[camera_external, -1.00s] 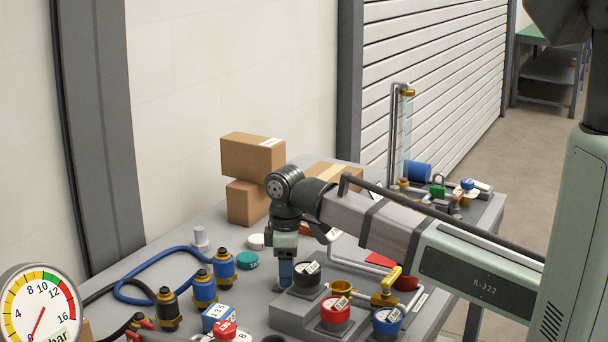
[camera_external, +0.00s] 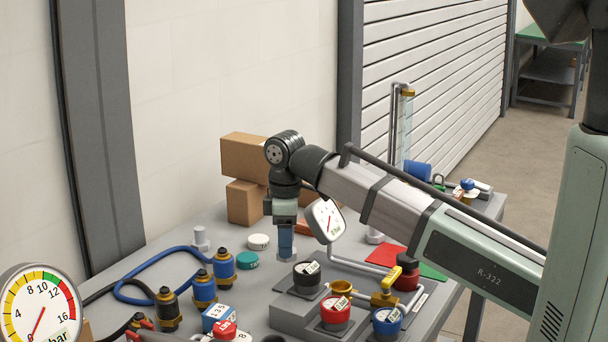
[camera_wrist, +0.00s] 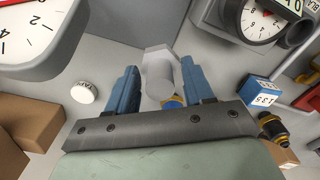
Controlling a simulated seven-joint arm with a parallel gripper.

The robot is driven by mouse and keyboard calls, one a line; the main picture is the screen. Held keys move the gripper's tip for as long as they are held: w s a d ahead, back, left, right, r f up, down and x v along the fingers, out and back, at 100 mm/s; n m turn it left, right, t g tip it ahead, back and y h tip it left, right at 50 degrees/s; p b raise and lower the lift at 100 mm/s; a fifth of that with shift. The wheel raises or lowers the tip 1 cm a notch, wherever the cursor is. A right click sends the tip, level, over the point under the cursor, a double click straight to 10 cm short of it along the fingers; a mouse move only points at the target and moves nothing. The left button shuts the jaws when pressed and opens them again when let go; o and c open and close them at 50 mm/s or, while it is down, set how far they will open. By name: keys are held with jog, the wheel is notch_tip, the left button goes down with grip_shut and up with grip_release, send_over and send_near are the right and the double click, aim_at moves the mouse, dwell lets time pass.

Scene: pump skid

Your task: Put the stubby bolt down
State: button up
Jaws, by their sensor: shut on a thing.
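The stubby bolt (camera_wrist: 158,76) is pale grey with a hexagonal head and a short round shank. In the wrist view it sits between the two blue fingers of my gripper (camera_wrist: 163,92), with the head on the far side. In the external view my gripper (camera_external: 286,245) points down and is shut on the bolt. The bolt's grey head (camera_external: 287,258) shows just below the fingertips, apparently above the table. The fingers hide most of the shank. Another grey bolt (camera_external: 199,239) stands at the back left of the table.
A white cap (camera_external: 259,242) and a teal cap (camera_external: 248,260) lie left of my gripper. A gauge (camera_external: 326,220) stands close on its right. Blue fittings (camera_external: 204,287) and cardboard boxes (camera_external: 251,156) flank the area.

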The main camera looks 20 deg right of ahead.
notch_tip(320, 180, up, 2)
jog(key=shift+r, duration=0.15)
jog(key=shift+w+r, duration=0.2)
jog(key=shift+w, duration=0.15)
jog(key=w+d+r, duration=0.2)
jog(key=w+d, duration=0.2)
jog(key=w, duration=0.8)
jog(key=w+d+r, duration=0.2)
jog(key=w+d, duration=0.3)
jog(key=w, duration=0.6)
jog(key=w+d+r, duration=0.2)
jog(key=w+d, duration=1.6)
jog(key=w, duration=0.3)
jog(key=shift+s+a+f, duration=0.1)
jog(key=shift+a+f, duration=0.05)
jog(key=shift+f, duration=2.25)
jog(key=shift+s+a+f, duration=0.1)
jog(key=shift+f, duration=2.25)
jog(key=o, duration=1.1)
jog(key=shift+f, duration=0.1)
